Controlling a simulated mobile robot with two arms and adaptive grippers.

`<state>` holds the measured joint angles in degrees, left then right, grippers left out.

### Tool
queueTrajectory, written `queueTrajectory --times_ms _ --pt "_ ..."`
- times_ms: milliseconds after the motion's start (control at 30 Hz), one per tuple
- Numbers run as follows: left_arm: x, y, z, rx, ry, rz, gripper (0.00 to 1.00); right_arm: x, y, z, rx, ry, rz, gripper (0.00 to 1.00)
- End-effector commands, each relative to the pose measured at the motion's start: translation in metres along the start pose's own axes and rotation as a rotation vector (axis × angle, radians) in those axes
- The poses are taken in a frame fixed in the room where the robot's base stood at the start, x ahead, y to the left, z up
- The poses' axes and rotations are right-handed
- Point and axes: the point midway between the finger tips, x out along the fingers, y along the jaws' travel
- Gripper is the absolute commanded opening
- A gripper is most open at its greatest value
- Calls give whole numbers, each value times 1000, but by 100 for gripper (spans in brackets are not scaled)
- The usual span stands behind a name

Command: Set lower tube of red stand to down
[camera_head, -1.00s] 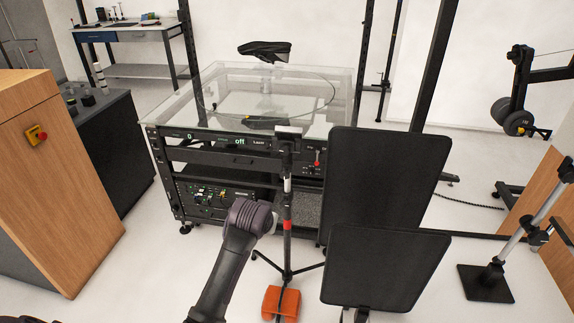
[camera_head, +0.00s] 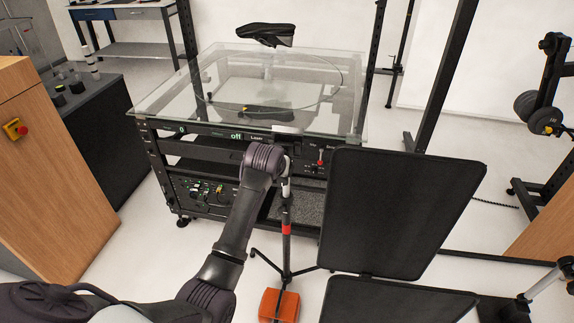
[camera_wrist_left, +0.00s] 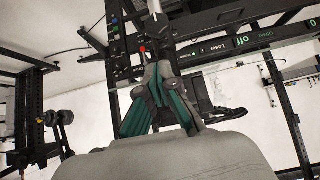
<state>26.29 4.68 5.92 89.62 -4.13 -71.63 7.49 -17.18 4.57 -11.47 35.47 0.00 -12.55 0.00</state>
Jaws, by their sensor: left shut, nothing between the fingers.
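The red stand (camera_head: 287,229) is a thin dark upright pole with a red collar, on tripod legs in front of the turntable rack. A pale tube section (camera_head: 286,188) shows above the dark part. My left arm comes in from the lower left, and its wrist (camera_head: 262,160) is beside the upper part of the stand, hiding some of it. In the left wrist view my left gripper (camera_wrist_left: 160,72) has its fingers together with nothing between them. A pale tube end (camera_wrist_left: 154,7) shows beyond the fingertips; I cannot tell whether they touch it. My right gripper is not in view.
The turntable (camera_head: 250,90) has a glass top over a black rack. Two black panels (camera_head: 400,215) stand close on the stand's right. An orange weight (camera_head: 279,304) lies at its foot. A wooden cabinet (camera_head: 45,175) is at the left.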

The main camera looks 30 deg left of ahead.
Motion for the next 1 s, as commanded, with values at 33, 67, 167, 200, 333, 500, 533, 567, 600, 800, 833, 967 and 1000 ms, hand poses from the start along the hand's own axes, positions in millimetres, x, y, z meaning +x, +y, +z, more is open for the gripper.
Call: queueTrajectory --times_ms 33,67,167,200,333,500,533,567,600,800,833,967,1000 --pt "7 0 0 0 -3 -1 0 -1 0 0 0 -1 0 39" --pt "11 0 0 0 -3 -1 0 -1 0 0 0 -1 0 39" --pt "29 -1 0 0 -3 -1 0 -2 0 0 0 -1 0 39" --pt "36 -1 0 0 -3 -1 0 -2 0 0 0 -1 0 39" --pt "58 -1 0 0 -2 -1 0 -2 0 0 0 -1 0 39" --pt "79 -1 0 0 0 -1 0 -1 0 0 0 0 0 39" --pt "82 -1 0 0 -1 -1 0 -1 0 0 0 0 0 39" --pt "84 -1 0 0 -1 -1 0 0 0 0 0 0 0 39" --pt "86 -1 0 0 0 -1 0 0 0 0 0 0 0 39" --pt "91 -1 0 0 0 -1 0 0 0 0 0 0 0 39" --pt "91 -1 0 0 1 -1 0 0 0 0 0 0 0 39" --pt "91 -1 0 0 1 -1 0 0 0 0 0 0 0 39" --pt "91 -1 0 0 1 -1 0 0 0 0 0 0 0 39"
